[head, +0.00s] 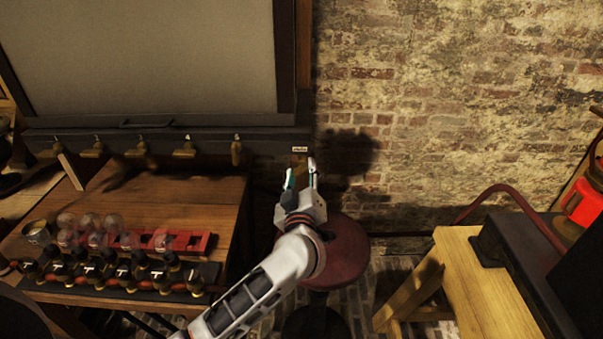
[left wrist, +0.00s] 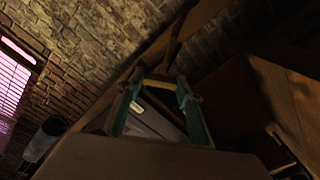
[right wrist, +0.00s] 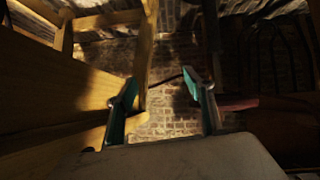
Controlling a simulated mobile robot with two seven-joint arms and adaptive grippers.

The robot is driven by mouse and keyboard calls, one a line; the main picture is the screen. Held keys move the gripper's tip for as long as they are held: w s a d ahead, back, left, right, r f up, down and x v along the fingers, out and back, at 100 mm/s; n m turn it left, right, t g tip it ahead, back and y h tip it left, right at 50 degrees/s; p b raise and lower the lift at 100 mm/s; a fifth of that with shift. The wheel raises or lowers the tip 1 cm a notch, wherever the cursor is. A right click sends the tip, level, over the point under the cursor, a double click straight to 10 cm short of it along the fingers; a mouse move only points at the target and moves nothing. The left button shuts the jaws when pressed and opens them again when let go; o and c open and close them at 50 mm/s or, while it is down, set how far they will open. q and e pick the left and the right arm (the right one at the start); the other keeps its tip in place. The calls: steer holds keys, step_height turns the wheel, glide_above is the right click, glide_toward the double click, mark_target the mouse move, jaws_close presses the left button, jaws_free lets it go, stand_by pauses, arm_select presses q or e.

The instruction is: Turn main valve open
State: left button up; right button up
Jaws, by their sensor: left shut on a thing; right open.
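The main valve (head: 299,159) is a small brass piece at the right end of the dark pipe box, just below a small white label. My left gripper (head: 301,175) reaches up to it, and its fingers hide most of it. In the left wrist view, the left gripper (left wrist: 158,88) has a finger on each side of a brownish-yellow piece (left wrist: 160,82), which looks like the valve handle. Its exact angle is hard to make out. My right gripper (right wrist: 163,92) shows only in the right wrist view; it is open, with nothing between its fingers.
Several brass taps (head: 138,149) hang in a row left of the valve. Below them, a wooden table (head: 180,195) carries glass bulbs and a red rack (head: 190,242). A round red stool (head: 345,255) stands below my left arm. A wooden bench (head: 470,270) is at right.

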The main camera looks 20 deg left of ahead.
arm_select(q)
steer(key=n, duration=1)
steer(key=shift+n, duration=0.4)
stand_by(0.6)
steer(key=o, duration=1.1)
steer(key=v, duration=0.8)
